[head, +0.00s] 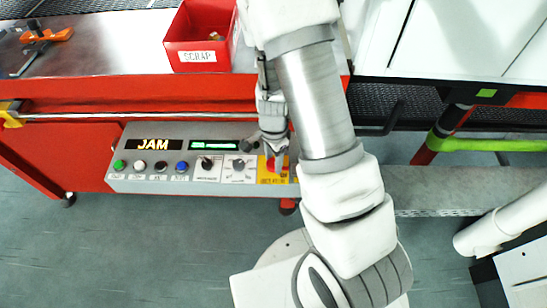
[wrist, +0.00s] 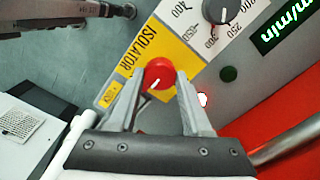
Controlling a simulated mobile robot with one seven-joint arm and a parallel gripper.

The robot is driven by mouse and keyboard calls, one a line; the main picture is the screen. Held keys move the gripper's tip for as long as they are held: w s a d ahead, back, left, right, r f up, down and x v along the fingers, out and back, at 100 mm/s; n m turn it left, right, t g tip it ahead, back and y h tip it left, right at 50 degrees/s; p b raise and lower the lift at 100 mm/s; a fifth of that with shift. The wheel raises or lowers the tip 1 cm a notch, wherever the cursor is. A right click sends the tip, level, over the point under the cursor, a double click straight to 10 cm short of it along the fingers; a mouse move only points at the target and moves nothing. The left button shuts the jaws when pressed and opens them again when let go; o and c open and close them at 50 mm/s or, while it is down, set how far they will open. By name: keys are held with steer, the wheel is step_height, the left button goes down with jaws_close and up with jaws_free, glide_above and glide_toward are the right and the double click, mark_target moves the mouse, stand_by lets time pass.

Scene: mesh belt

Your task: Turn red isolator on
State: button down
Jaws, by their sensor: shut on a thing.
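The red isolator knob (wrist: 158,72) sits on a yellow plate marked ISOLATOR (wrist: 133,50). My gripper (wrist: 160,77) is shut on the knob, with one finger on each side of it. A short white mark on the knob points to the lower left in the wrist view, roughly towards a small yellow label (wrist: 109,94) whose text is too small to read. In the head view, the knob (head: 270,166) shows in part at the right of the grey control panel (head: 150,185), below my gripper (head: 273,150). My arm covers the panel's right end.
Left of the isolator are dials (head: 239,164), several push buttons (head: 160,166), a lit JAM display (head: 153,145) and a green readout (head: 213,146). A red SCRAP bin (head: 196,40) stands on the bench behind. A metal rail (head: 120,116) runs above the panel.

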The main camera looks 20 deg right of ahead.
stand_by(0.4)
steer(key=shift+c, duration=1.7)
jaws_free()
step_height(320, 180, up, 18)
steer(key=p, duration=0.5)
steer(key=shift+f+p, duration=0.25)
steer(key=shift+p, duration=0.15)
step_height(320, 180, up, 15)
steer(key=n+t+y+p, duration=0.1)
steer(key=n+t+y, duration=0.15)
steer(key=n, duration=0.45)
glide_above(273, 163)
steer(key=s+a, duration=0.1)
steer(key=s, duration=0.4)
steer(key=s+d+r+n+t+h+p, duration=0.1)
steer(key=s+r+n+t+h, duration=0.1)
steer(key=s+r+n, duration=0.5)
step_height(273, 163, up, 2)
steer(key=shift+s+r+n+t, duration=0.2)
steer(key=shift+s+n+t, duration=0.2)
steer(key=shift+s+t, duration=0.15)
